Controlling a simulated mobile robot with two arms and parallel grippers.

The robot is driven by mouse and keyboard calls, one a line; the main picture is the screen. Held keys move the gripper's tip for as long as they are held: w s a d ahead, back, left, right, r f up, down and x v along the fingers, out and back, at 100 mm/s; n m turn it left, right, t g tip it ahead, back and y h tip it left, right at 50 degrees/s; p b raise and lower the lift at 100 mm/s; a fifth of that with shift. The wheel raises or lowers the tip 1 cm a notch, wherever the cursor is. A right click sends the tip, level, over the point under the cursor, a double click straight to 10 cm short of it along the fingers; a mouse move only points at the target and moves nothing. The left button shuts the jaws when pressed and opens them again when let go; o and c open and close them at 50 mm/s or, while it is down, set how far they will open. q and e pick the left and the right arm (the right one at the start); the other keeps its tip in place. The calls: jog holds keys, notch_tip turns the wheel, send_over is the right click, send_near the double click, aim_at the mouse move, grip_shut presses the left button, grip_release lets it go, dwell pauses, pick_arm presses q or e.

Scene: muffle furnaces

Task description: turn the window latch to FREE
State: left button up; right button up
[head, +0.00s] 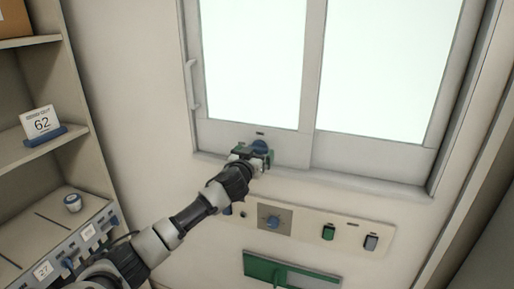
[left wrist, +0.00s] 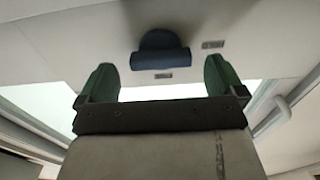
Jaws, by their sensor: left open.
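The window latch is a blue knob (head: 259,145) on the lower frame of the sliding window (head: 258,70). It also shows in the left wrist view, as a dark blue rounded grip (left wrist: 160,50). My left gripper (head: 254,155) is at the latch in the head view and partly covers it. In the left wrist view its two green fingers (left wrist: 160,66) are apart, one on each side of the latch, with gaps and nothing gripped. Small label plates (left wrist: 213,44) sit by the latch, too small to read. My right gripper is not in view.
Below the sill is a wall panel with a blue knob (head: 272,221), a green switch (head: 328,233) and a grey switch (head: 371,242). A green-and-white board (head: 290,272) is lower down. Shelves (head: 40,150) stand at the left. A vertical window handle (head: 193,85) is left of the glass.

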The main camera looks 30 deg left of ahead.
pick_arm(q)
jog(key=shift+x, duration=1.2)
jog(key=c, duration=0.9)
